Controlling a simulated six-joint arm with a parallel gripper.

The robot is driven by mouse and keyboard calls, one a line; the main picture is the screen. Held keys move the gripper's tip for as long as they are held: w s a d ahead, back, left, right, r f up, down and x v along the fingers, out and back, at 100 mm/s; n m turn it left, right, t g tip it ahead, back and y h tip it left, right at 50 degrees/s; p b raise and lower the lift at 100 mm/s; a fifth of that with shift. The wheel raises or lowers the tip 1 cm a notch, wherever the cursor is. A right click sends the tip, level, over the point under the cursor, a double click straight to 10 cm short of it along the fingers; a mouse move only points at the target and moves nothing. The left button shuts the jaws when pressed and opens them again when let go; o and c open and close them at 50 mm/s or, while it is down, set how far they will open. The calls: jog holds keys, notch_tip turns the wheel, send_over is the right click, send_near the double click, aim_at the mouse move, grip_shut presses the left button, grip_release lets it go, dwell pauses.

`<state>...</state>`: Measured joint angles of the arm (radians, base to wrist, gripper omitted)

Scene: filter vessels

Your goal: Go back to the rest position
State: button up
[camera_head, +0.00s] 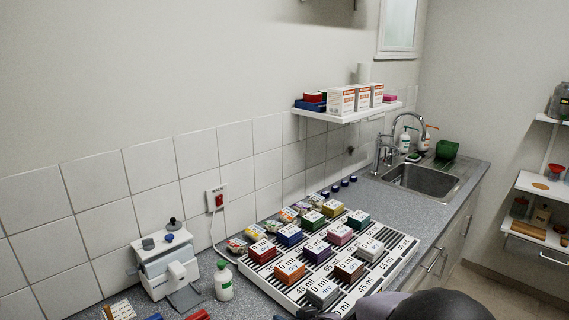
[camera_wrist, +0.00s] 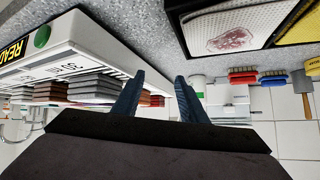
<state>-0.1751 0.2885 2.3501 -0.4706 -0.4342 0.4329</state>
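My gripper (camera_wrist: 160,76) shows in the wrist view as two blue fingers standing apart, with nothing held between them. In the head view only a dark part of my arm shows at the bottom right; the fingers cannot be made out clearly there. Filter vessels stand in rows on a striped white board (camera_head: 408,243), among them a red one (camera_head: 263,251), an orange one (camera_head: 290,271) and a grey one (camera_head: 322,291). Their labels read "0 ml dry". The board's side (camera_wrist: 95,45) also shows, tilted, in the wrist view, left of the fingers.
A shelf with boxes (camera_head: 341,102) hangs above the counter, near the sink (camera_head: 425,178). A dark-framed tray (camera_wrist: 262,48) lies at the wrist view's upper right.

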jog(key=s+d+f+m+g+h+b, duration=0.1)
jog(key=s+d+g, duration=0.3)
jog(key=s, duration=0.8)
jog(key=s+d+f+m+g+h+b, duration=0.1)
jog(key=s+d+f+m+g+h, duration=0.1)
jog(key=s+d+g, duration=0.3)
jog(key=s+d+f+h, duration=0.1)
jog(key=s+d, duration=0.3)
jog(key=s, duration=0.4)
jog(key=shift+f+g, duration=0.25)
jog(key=shift+g, duration=0.05)
